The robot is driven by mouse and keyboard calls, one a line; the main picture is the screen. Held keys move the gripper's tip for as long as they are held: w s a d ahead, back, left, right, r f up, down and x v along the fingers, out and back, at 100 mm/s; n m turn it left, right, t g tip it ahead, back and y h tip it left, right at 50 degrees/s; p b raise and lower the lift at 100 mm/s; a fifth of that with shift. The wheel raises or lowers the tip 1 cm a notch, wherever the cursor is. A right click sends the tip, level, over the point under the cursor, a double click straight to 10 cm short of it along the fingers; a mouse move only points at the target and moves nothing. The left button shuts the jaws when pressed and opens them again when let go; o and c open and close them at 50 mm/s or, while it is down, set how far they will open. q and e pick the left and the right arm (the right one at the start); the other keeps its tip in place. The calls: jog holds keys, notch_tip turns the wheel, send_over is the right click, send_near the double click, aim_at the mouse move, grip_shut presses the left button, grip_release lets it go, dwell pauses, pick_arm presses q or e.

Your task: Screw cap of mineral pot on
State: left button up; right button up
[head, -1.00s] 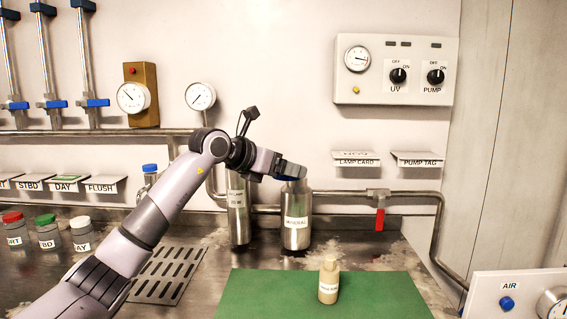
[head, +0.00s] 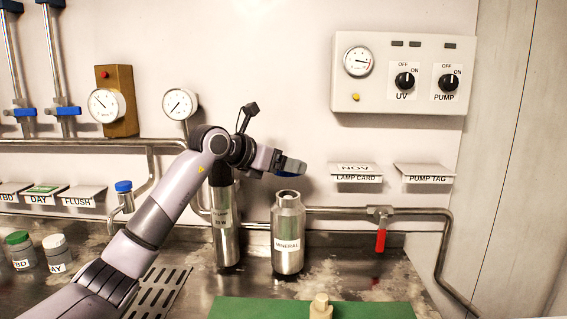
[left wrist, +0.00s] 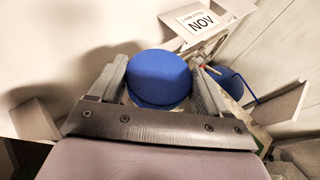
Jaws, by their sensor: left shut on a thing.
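The mineral pot (head: 287,240) is a silver metal bottle labelled MINERAL, standing upright on the steel counter with its mouth uncovered. My left gripper (head: 288,165) is just above the pot's neck, with a small gap of wall showing between them. It is shut on the blue cap, which is mostly hidden by the fingers in the head view. In the left wrist view the blue cap (left wrist: 160,78) sits between the two fingers of the left gripper (left wrist: 158,92). My right gripper is not in view.
A taller silver canister (head: 224,225) stands left of the pot, behind my arm. A green mat (head: 270,308) with a small beige bottle (head: 320,308) lies in front. A pipe with a red valve handle (head: 380,240) runs along the wall at right. Lidded jars (head: 56,252) stand at left.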

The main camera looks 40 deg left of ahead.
pick_arm(q)
jog(key=shift+f+b, duration=1.85)
jog(key=shift+f, duration=1.05)
jog(key=shift+f, duration=0.1)
jog(key=shift+f+b, duration=0.3)
jog(key=shift+f, duration=0.2)
jog(key=shift+o, duration=0.7)
jog(key=c, duration=0.5)
jog(key=shift+r, duration=0.1)
